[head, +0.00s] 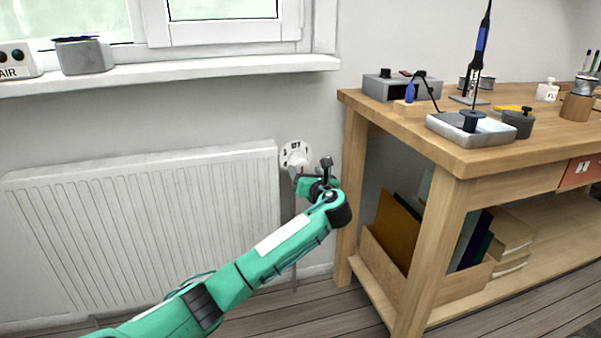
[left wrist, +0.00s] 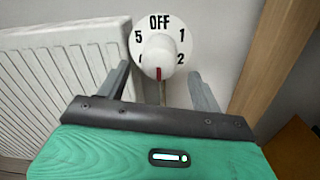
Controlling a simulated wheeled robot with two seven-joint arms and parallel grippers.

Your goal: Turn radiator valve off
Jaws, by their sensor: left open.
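The radiator valve (head: 296,155) is a white round dial on the wall at the radiator's upper right corner. In the left wrist view its dial plate (left wrist: 176,22) shows OFF at the top, 5 at left, 1 and 2 at right. The white knob (left wrist: 158,50) stands out from the plate, and its red mark points straight down, away from OFF. My left gripper (head: 310,167) is in front of the valve. In the left wrist view its open fingers (left wrist: 159,71) are spread below and to either side of the knob, with nothing between them. My right gripper is out of view.
The white radiator (head: 140,225) fills the wall at left, under the windowsill (head: 180,72). A wooden workbench (head: 455,160) stands close to the right of the valve, with soldering tools on top and a box of folders (head: 430,282) below.

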